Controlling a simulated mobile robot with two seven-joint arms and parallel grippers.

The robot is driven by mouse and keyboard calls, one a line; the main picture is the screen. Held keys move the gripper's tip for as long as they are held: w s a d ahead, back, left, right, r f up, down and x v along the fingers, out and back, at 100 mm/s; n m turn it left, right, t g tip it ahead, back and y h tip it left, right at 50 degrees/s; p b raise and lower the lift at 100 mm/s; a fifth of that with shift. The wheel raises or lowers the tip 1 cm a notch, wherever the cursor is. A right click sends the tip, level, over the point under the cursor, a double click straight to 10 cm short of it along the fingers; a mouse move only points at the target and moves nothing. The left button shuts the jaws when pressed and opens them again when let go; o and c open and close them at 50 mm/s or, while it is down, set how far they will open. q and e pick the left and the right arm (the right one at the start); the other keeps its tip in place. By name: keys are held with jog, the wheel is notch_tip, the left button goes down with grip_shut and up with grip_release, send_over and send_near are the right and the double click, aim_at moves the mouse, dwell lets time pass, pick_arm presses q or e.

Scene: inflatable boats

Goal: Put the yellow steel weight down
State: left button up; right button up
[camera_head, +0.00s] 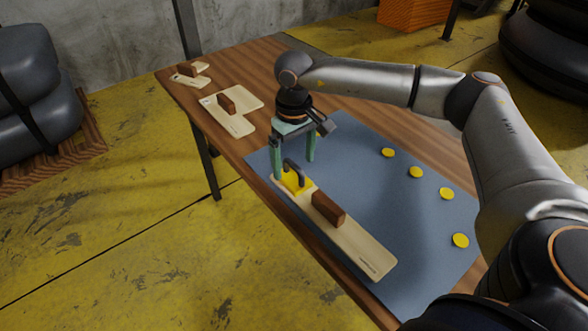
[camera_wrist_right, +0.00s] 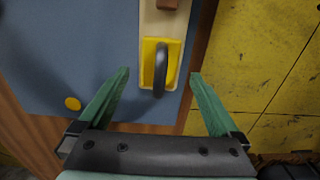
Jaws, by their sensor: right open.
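The yellow steel weight (camera_head: 294,181) has a dark arched handle and rests on the far end of a long pale wooden board (camera_head: 355,249) lying on a blue-grey mat. In the right wrist view the weight (camera_wrist_right: 154,64) lies just ahead of and between the spread fingers. My right gripper (camera_head: 295,168), with green fingers, is open around the weight's end of the board, its fingers apart from the handle. My left gripper is not in view.
A brown block (camera_head: 328,209) stands on the board. Several yellow discs (camera_head: 415,172) lie on the mat (camera_head: 390,215). Other pale boards with brown blocks (camera_head: 226,104) lie on the far part of the wooden table (camera_head: 240,66). The mat between board and discs is clear.

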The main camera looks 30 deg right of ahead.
aim_at(294, 163)
notch_tip(294, 163, up, 8)
jog(key=shift+r, duration=0.15)
dwell(0.4)
